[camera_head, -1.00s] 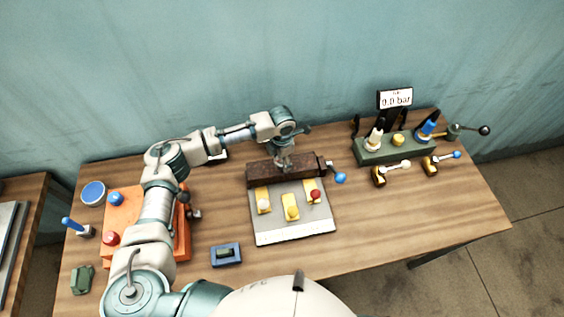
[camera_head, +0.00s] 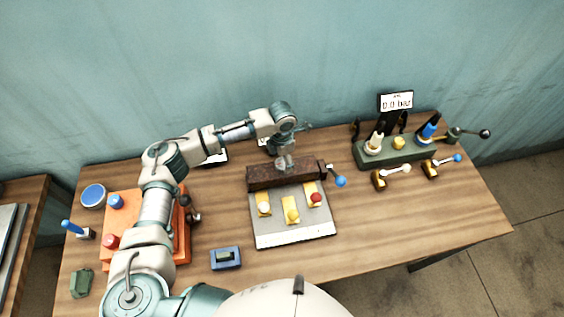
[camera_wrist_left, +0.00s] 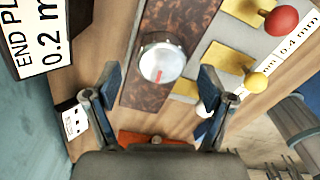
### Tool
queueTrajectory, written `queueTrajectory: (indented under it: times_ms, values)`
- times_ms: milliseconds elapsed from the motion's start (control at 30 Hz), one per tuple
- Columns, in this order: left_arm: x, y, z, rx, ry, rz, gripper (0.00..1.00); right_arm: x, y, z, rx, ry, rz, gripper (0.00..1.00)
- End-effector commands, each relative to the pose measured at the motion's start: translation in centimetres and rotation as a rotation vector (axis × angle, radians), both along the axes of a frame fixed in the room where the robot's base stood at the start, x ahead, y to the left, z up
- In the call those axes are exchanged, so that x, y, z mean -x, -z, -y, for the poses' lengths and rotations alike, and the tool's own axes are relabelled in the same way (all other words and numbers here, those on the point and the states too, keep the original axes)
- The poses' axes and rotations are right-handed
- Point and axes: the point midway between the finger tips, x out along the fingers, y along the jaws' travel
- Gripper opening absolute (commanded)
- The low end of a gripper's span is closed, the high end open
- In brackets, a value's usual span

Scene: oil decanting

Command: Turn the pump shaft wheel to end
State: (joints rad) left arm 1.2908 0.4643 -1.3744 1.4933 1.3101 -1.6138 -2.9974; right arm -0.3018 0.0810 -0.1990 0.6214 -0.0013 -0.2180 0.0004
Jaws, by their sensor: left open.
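A rusty brown block (camera_head: 262,178) stands near the middle of the table. In the left wrist view the block (camera_wrist_left: 183,22) carries a round silver wheel (camera_wrist_left: 150,64) with a red mark on its face. My left gripper (camera_head: 285,163) points down over the top of the block. In the left wrist view its two fingers (camera_wrist_left: 160,88) are apart, one on each side below the wheel, with nothing visible between them. In the head view the gripper hides the wheel. My right gripper is not in view.
A crank with a blue knob (camera_head: 340,182) sticks out at the block's right end. A grey plate (camera_head: 280,234) with yellow pieces lies in front. A green valve stand (camera_head: 365,156) is at right, an orange box (camera_head: 128,208) at left. An end-play sign (camera_wrist_left: 38,35) shows beside the block.

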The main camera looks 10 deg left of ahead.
Motion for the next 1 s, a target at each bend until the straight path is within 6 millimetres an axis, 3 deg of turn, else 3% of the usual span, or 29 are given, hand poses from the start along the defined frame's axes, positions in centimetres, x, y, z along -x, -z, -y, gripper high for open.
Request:
queueTrajectory:
  times_ms: [200,433,867,1000]
  values:
    - [-0.2,-5.1,0.0,0.001,0.0,0.003,0.82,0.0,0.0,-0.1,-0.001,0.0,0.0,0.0]
    - [-0.2,-8.5,0.0,-0.001,0.0,0.002,0.82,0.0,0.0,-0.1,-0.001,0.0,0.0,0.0]
    - [-0.2,-9.1,-0.1,0.001,-0.009,0.001,0.82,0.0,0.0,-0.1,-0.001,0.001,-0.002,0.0]
    - [-0.4,-7.7,-1.7,0.036,-0.177,0.02,0.82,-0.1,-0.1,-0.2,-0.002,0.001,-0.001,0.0]
